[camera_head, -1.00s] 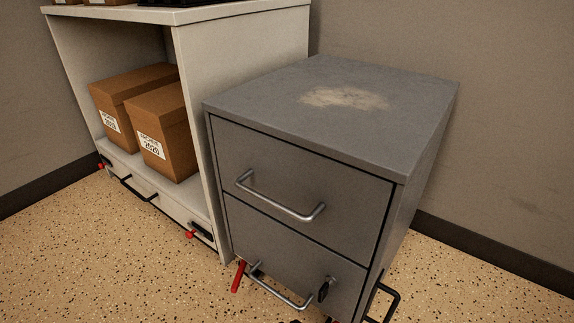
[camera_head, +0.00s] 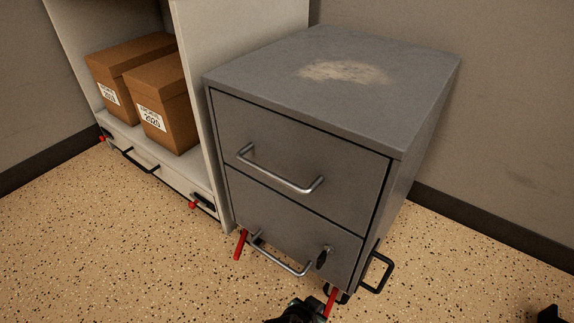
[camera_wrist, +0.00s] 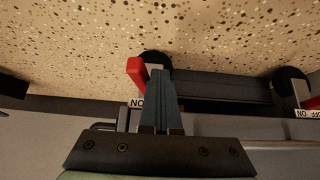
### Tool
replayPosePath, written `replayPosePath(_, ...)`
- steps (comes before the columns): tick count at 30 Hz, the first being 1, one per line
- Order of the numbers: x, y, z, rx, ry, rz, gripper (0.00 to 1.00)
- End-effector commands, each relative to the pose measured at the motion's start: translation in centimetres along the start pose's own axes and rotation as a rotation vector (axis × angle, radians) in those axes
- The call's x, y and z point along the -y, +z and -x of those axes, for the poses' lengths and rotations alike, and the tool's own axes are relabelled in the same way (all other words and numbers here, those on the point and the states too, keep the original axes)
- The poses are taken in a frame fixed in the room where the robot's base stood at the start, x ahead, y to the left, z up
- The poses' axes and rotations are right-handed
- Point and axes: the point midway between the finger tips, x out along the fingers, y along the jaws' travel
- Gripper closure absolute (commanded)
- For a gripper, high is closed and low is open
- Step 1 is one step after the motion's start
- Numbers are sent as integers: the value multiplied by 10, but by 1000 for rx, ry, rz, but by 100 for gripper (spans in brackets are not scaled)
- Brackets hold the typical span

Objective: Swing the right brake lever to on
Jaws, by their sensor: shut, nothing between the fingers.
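The grey drawer cabinet (camera_head: 290,190) stands on the floor. Its right brake lever (camera_head: 331,300) is a red bar low at the front right corner, pointing down and out. In the wrist view, which is upside down, this red lever (camera_wrist: 137,75) is beside a dark caster wheel (camera_wrist: 157,60). Part of its ON label (camera_wrist: 137,103) shows; the rest is hidden behind my gripper (camera_wrist: 161,72). My gripper is shut and empty, its fingertips close beside the lever; I cannot tell if they touch. The left brake lever (camera_head: 240,244) is red and points down.
In the wrist view the left lever (camera_wrist: 311,102) and its OFF/ON label are at the right edge. Drawer handles (camera_head: 280,255) and a black side handle (camera_head: 377,272) stick out near the lever. A shelf unit (camera_head: 245,60) stands close on the left. Floor in front is clear.

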Motion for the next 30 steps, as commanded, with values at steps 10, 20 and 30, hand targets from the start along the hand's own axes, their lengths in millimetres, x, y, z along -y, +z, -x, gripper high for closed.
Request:
replayPosePath(10, -10, 0, 0, 0, 0, 0, 100)
replayPosePath(20, -3, 10, 9, 0, 0, 1, 100)
replayPosePath(30, 4, 22, 18, 0, 0, 2, 100)
